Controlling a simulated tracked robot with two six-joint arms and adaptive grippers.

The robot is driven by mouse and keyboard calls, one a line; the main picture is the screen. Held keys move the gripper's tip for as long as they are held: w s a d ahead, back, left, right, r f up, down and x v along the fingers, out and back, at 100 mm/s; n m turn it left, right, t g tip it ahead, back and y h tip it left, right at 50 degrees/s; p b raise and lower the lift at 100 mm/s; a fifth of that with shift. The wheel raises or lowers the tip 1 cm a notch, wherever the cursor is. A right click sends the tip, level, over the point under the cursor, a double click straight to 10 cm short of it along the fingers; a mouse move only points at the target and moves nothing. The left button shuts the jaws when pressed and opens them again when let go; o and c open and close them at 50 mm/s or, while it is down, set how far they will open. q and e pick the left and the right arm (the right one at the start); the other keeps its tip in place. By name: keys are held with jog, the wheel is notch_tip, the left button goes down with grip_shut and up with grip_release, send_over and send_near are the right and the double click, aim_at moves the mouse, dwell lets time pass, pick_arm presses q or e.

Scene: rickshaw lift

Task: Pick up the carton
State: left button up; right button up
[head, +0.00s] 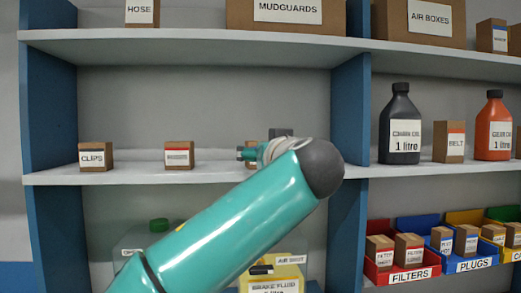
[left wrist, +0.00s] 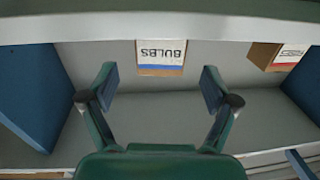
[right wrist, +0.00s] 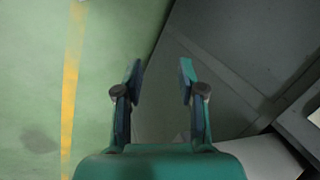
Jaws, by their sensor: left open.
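A small brown carton labelled BULBS (left wrist: 160,57), with a blue stripe, shows upside down in the left wrist view. It stands on the middle shelf, centred ahead of my left gripper (left wrist: 159,74). The gripper is open, its fingers apart on either side of the view, with nothing between them. In the head view my left arm hides most of this carton (head: 251,145) and most of the gripper. My right gripper (right wrist: 160,68) is open and empty in the right wrist view, pointing at the floor.
On the same shelf, left of the BULBS carton, stand a red-striped carton (head: 178,155) and a CLIPS carton (head: 95,157). A blue divider (head: 350,110) rises to the right. Beyond it stand a black bottle (head: 400,125), a BELT carton (head: 449,142) and an orange bottle (head: 494,127).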

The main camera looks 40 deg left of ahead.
pick_arm(q)
jog(key=shift+w+a, duration=0.2)
jog(key=shift+a, duration=0.05)
jog(key=p+x, duration=0.2)
jog(key=x, duration=0.1)
jog(key=p+x, duration=0.1)
jog(key=shift+w+a+r, duration=0.1)
jog(key=shift+a+r, duration=0.25)
jog(key=shift+r, duration=0.05)
jog(key=shift+w+a+f, duration=0.1)
jog(key=shift+w+a, duration=0.05)
jog(key=shift+a, duration=0.05)
jog(key=c, duration=1.3)
jog(key=shift+o, duration=0.2)
jog(key=shift+d, duration=0.1)
